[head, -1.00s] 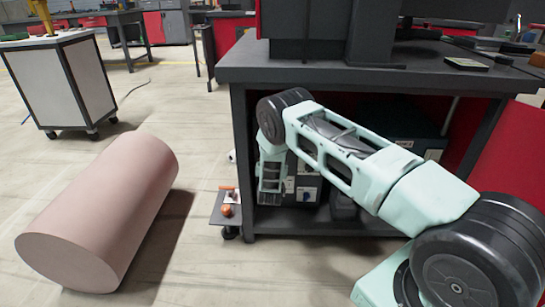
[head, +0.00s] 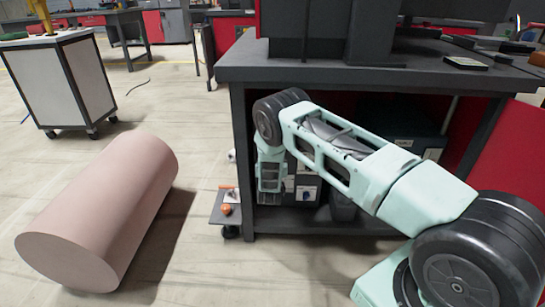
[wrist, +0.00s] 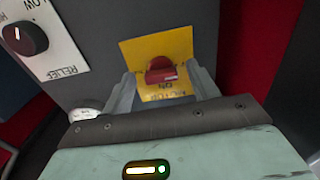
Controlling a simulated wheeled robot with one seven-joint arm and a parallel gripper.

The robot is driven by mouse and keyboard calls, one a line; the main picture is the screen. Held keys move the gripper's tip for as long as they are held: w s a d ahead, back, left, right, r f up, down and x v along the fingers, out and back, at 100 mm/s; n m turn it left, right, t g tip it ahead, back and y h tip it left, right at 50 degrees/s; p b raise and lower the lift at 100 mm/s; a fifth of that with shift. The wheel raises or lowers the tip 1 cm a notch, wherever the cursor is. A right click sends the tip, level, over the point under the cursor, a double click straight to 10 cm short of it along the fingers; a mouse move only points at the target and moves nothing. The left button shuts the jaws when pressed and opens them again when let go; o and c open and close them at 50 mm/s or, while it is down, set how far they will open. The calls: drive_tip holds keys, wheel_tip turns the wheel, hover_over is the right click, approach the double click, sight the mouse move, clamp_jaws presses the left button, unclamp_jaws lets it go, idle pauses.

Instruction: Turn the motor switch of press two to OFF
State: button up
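The motor switch (wrist: 161,70) is a red knob on a yellow plate (wrist: 183,47) on a dark grey panel in the wrist view. "ON" and part of "MOTOR" read upside down on the plate. My gripper (wrist: 162,86) is open, with one finger to each side of the red knob. A gap shows between knob and fingers; whether the tips reach the panel is unclear. In the head view the grey control box (head: 308,187) stands under the bench, partly behind my arm.
A black knob (wrist: 25,38) on a white "RELIEF" plate (wrist: 52,52) is left of the switch. A pink cylinder (head: 100,215) lies on the floor.

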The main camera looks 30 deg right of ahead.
drive_tip(key=p+v, duration=0.4)
drive_tip(key=v, duration=1.3)
drive_tip(key=shift+p, duration=0.3)
drive_tip(key=shift+s+a, duration=0.15)
